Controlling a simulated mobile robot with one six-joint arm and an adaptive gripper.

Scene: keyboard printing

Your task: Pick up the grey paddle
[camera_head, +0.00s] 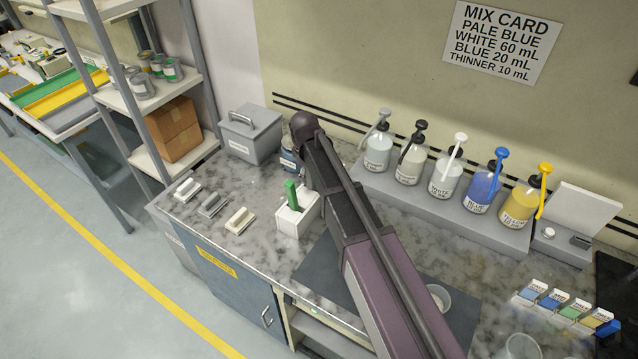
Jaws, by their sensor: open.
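Three small handled pieces lie in a slanting row at the counter's left end. The middle one (212,206) is grey and fits the grey paddle best, though its exact shape is too small to tell. A whiter piece (187,191) lies to its left and a cream piece (240,220) to its right. My arm (390,280) reaches from the lower right up over the counter, right of the row. My gripper is not visible; no fingers show in the picture.
A white holder (290,222) with a green handle (291,195) stands right of the row. A grey lidded box (240,140) stands behind it. Several pump bottles line a ledge (440,217) at the back. Bare counter (205,240) borders the row in front.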

